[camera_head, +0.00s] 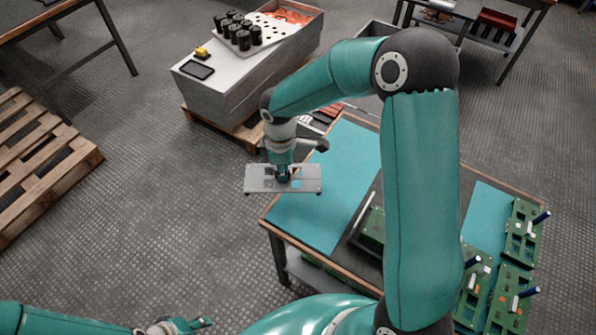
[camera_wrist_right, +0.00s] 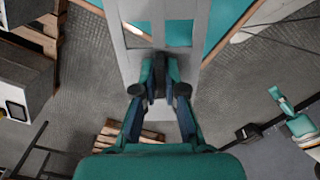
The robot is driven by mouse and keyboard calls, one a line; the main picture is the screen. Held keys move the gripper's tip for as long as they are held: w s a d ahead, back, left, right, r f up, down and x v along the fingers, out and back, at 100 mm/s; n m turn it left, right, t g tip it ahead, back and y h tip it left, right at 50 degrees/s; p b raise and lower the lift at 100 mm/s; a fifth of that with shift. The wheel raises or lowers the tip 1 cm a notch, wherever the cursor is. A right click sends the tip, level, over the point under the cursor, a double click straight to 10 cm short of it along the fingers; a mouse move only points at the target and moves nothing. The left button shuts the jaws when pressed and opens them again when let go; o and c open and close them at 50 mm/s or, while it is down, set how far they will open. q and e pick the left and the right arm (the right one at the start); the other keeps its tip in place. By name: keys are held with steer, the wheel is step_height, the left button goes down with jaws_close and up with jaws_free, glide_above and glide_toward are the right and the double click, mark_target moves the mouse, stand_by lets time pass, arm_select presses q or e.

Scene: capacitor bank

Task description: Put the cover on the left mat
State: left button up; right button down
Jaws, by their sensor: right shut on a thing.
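The cover (camera_head: 257,183) is a flat pale grey plate with cut-outs. My right gripper (camera_head: 283,178) is shut on it near its middle and holds it up roughly level. In the head view the cover overlaps the table's left edge, partly against the floor and partly against the left mat. In the right wrist view the cover (camera_wrist_right: 131,65) lies between and beyond the fingers (camera_wrist_right: 160,88). The left mat (camera_head: 345,165) is a bare teal sheet on the table. My left gripper (camera_head: 200,322) is low at the bottom left, apart from everything; its jaw opening is unclear.
A dark tray (camera_head: 360,238) with a green part lies right of the left mat, partly behind my right arm. A right teal mat (camera_head: 484,215) and several green boards (camera_head: 522,232) are farther right. A grey crate (camera_head: 228,100) with black cylinders stands behind. A pallet (camera_head: 40,150) lies left.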

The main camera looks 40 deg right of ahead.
mark_target(301, 178)
steer(key=n, duration=0.2)
steer(key=s+d+n, duration=0.1)
steer(key=n, duration=0.1)
steer(key=s+d+n, duration=0.1)
steer(key=n, duration=0.2)
steer(key=shift+d+r, duration=0.25)
steer(key=shift+r, duration=0.05)
steer(key=n, duration=0.2)
steer(key=s+d+n, duration=0.1)
steer(key=n, duration=0.1)
steer(key=shift+f+b, duration=2.65)
steer(key=shift+f, duration=0.35)
steer(key=shift+w+d, duration=0.1)
steer(key=shift+w, duration=0.05)
steer(key=shift+f, duration=0.6)
steer(key=c, duration=1.2)
jaws_free()
